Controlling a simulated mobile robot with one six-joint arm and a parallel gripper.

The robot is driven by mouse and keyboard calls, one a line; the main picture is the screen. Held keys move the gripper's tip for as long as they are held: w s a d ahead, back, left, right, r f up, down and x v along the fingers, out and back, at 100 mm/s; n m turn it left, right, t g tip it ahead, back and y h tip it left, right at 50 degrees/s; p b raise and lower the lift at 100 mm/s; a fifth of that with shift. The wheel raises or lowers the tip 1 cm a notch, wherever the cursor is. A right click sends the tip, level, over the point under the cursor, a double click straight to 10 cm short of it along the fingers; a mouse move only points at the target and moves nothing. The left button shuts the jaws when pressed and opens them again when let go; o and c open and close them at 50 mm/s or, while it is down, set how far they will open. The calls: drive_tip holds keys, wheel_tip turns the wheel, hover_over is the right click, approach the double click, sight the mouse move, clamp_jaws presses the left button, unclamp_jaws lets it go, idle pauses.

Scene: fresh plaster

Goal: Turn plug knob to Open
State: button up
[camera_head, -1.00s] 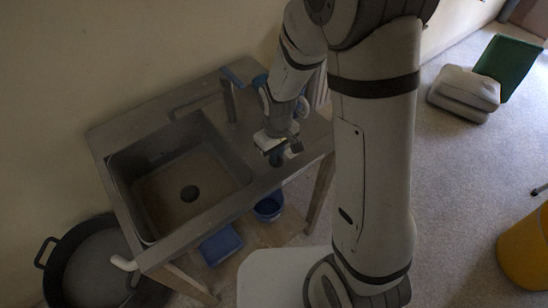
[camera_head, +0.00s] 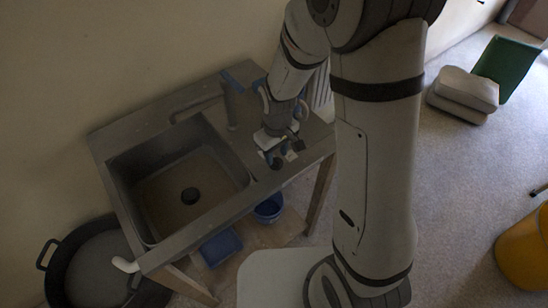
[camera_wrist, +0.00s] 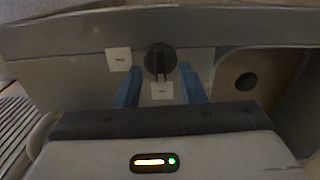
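The plug knob (camera_wrist: 160,62) is a dark round dial with a raised bar, on the grey sink counter. In the wrist view its bar stands about upright, in line with a small white label (camera_wrist: 162,91) below it. Another white label (camera_wrist: 119,60) is to its left; the print on both is too small to read. My gripper (camera_wrist: 161,73) is open, its two blue fingers on either side of the knob with gaps visible. In the head view my gripper (camera_head: 277,157) points down over the counter right of the basin; the knob is hard to make out there.
Below are a blue bucket (camera_head: 269,208) and a blue tub (camera_head: 220,246). A black pot (camera_head: 60,270) stands at lower left.

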sight(276, 159)
wheel_tip(276, 159, up, 10)
drive_tip(key=p, duration=0.6)
drive_tip(key=shift+r, duration=0.15)
